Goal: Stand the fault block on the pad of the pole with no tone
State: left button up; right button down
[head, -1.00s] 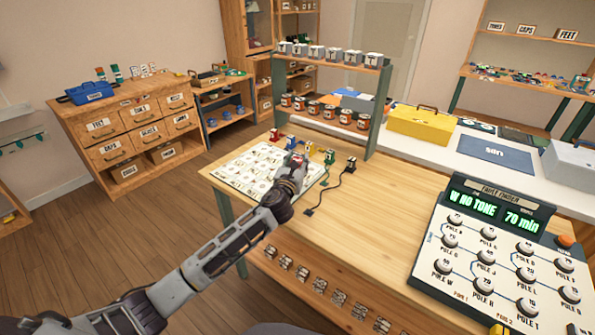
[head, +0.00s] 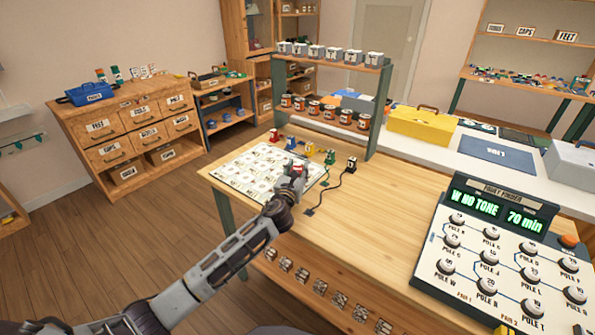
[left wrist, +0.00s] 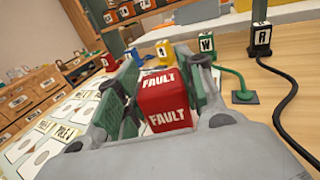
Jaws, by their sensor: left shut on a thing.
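The red fault block (left wrist: 166,103) is between the fingers of my left gripper (left wrist: 158,92), its white FAULT lettering facing the wrist camera. My left gripper (head: 297,169) is shut on it and shows over the right part of the pad sheet (head: 238,176). I cannot tell whether the block touches the sheet. The fault finder (head: 497,205) at the right reads "W NO TONE 70 min". One pad label nearest the gripper in the wrist view reads like POLE J (left wrist: 66,130). The pad for pole W is not readable. My right gripper is not in view.
Beyond the gripper stand a yellow block (left wrist: 165,52), a green block marked W (left wrist: 207,46) with a green cord, and a black block marked R (left wrist: 261,40) with a black cord. A jar shelf (head: 330,110) stands behind. The middle of the table is clear.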

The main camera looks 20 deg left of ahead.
pick_arm(q)
jog(key=shift+f, duration=0.15)
jog(key=o, duration=1.1)
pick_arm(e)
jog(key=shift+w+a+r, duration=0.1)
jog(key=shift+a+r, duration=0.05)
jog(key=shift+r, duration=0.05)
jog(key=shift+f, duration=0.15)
pick_arm(q)
jog(key=shift+s, duration=0.5)
jog(key=s+p, duration=0.1)
jog(key=s, duration=0.5)
jog(key=shift+s+d, duration=0.15)
jog(key=shift+s, duration=1.4)
jog(key=shift+s+d, duration=0.1)
jog(key=shift+s, duration=0.7)
jog(key=shift+s+r, duration=0.15)
jog(key=shift+r, duration=0.05)
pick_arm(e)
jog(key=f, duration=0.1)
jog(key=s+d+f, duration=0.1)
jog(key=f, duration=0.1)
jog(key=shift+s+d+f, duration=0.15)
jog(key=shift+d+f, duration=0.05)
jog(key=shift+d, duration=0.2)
